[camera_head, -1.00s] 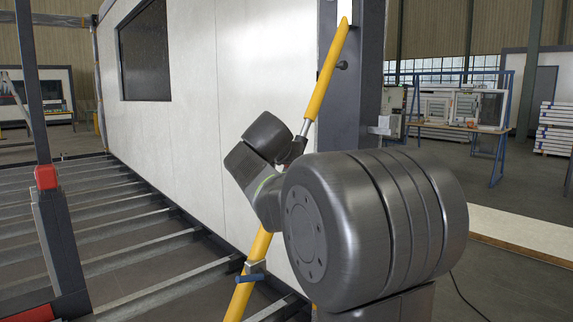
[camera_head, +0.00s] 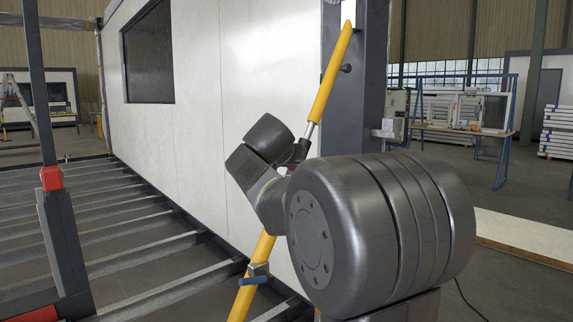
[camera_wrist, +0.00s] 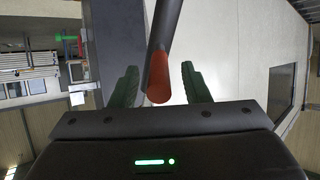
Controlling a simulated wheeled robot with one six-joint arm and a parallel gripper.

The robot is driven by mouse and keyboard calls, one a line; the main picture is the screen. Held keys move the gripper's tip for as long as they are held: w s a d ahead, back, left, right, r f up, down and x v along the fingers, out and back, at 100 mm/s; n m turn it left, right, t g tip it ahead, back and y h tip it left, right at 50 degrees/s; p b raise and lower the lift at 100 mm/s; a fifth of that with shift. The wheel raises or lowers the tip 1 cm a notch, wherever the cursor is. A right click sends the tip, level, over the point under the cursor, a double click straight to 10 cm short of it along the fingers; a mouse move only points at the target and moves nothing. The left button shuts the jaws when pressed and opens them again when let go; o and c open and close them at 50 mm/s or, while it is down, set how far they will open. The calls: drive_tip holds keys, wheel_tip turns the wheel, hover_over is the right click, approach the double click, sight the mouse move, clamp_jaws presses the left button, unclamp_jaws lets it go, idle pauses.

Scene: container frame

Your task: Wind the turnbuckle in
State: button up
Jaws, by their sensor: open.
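The turnbuckle is a long slanted strut with a yellow upper tube (camera_head: 332,75), a bare grey rod (camera_head: 311,132) and a yellow lower tube (camera_head: 262,247). A clamp with a blue handle (camera_head: 252,281) sits on the lower tube. My arm hides the middle of the strut in the head view. In the wrist view my gripper (camera_wrist: 158,75) is open, its two green fingers apart. A dark bar with an orange-red end (camera_wrist: 158,80) lies between the fingers, with gaps on both sides. I cannot tell whether this bar belongs to the turnbuckle.
A white wall panel (camera_head: 195,110) with a dark window stands behind the strut, beside a dark steel post (camera_head: 345,110). Floor joists (camera_head: 110,222) run across the left. A dark post with a red block (camera_head: 51,178) stands at the far left. A workbench (camera_head: 455,131) is at the back right.

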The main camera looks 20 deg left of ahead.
drive_tip(key=p+v, duration=0.1)
drive_tip(key=v, duration=1.2)
drive_tip(key=shift+s, duration=0.25)
drive_tip(key=shift+r, duration=0.1)
drive_tip(key=b+x, duration=0.1)
drive_tip(key=x, duration=1.3)
drive_tip(key=shift+d, duration=0.1)
drive_tip(key=shift+s+r, duration=0.1)
